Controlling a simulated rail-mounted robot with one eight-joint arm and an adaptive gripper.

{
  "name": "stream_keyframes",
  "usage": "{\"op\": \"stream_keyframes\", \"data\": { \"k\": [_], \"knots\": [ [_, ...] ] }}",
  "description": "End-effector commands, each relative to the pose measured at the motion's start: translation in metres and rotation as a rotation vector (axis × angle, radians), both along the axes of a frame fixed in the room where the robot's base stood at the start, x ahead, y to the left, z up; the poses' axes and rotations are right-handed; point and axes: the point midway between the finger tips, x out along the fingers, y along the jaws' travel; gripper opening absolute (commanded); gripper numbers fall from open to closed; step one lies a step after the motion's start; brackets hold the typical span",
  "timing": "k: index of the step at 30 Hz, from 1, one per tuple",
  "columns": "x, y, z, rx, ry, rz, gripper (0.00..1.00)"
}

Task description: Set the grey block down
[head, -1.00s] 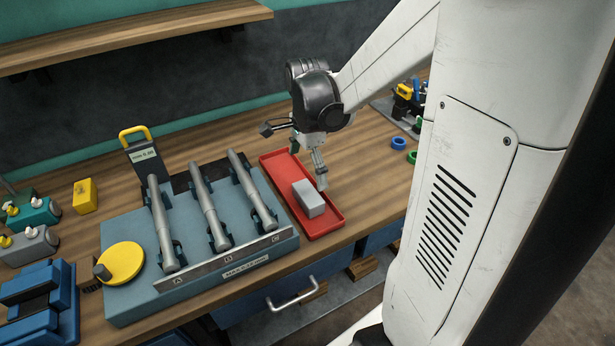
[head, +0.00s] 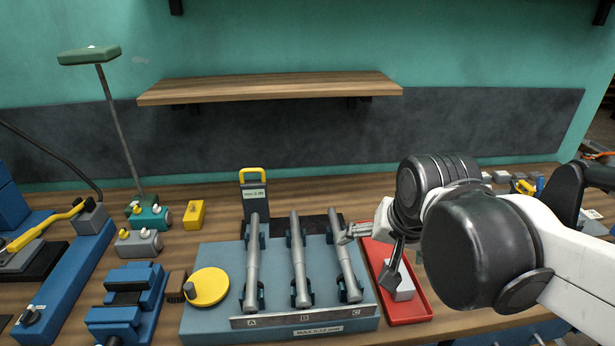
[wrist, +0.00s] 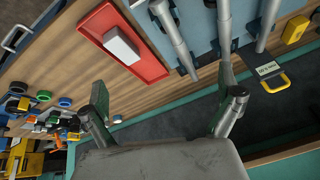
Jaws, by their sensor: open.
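The grey block (head: 404,291) lies in the red tray (head: 420,310), right of the rod fixture. In the head view, part of the block is hidden behind one of my fingers. My gripper (head: 371,255) is open and empty, with its fingers spread wide. In the wrist view, the grey block (wrist: 122,47) rests in the red tray (wrist: 152,70), clear of both fingers of my gripper (wrist: 165,92).
A blue fixture (head: 215,318) holding three grey rods stands left of the tray. A yellow disc (head: 208,286) lies on its left part. A wooden shelf (head: 270,89) hangs on the wall behind. Small parts stand on the bench at the right.

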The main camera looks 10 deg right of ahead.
Motion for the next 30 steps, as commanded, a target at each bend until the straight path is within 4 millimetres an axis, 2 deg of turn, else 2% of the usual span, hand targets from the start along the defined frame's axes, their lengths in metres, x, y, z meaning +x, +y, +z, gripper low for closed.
{"op": "stream_keyframes", "data": {
  "k": [4,10,23,30],
  "knots": [
    [-0.02,0.017,0.005,-0.088,-0.074,0.198,1.0],
    [-0.032,0.029,0.009,-0.174,-0.141,0.36,1.0],
    [-0.035,0.031,0.008,-0.195,-0.156,0.398,1.0],
    [-0.035,0.031,-0.019,-0.195,-0.155,0.397,1.0]
  ]
}}
